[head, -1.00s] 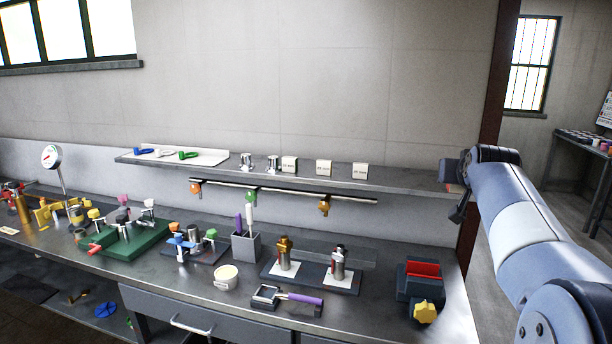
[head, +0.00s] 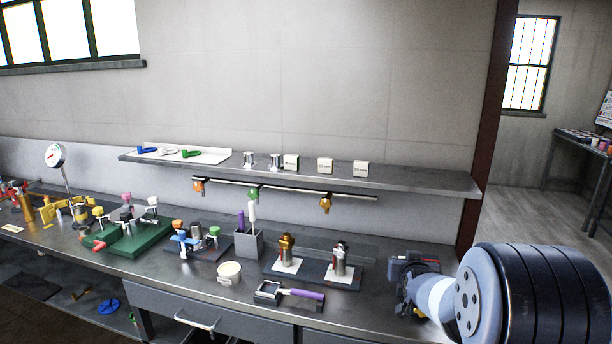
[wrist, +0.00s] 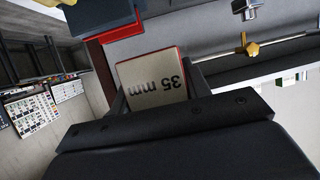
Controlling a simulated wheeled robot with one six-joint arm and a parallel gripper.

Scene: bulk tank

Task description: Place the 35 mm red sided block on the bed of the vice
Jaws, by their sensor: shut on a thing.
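The block (wrist: 155,85) is in the wrist view, with a pale face marked "35 mm", printed upside down there, and a thin red edge. My gripper (wrist: 160,92) is shut on it, one dark finger on each side. The vice (wrist: 97,14), dark blue-grey with red, shows at the top left of the wrist view, apart from the block in the picture. In the head view the vice (head: 402,262) is at the bench's right end, partly hidden by my arm. My gripper (head: 408,292) is in front of it there, and the block cannot be made out.
Two metal cylinders stand on a dark stand (head: 312,272) left of the vice. A purple-handled tool (head: 300,293) lies at the front edge. Above, a shelf (head: 430,181) holds several small cards, and a rail with hooks (head: 325,204) hangs below.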

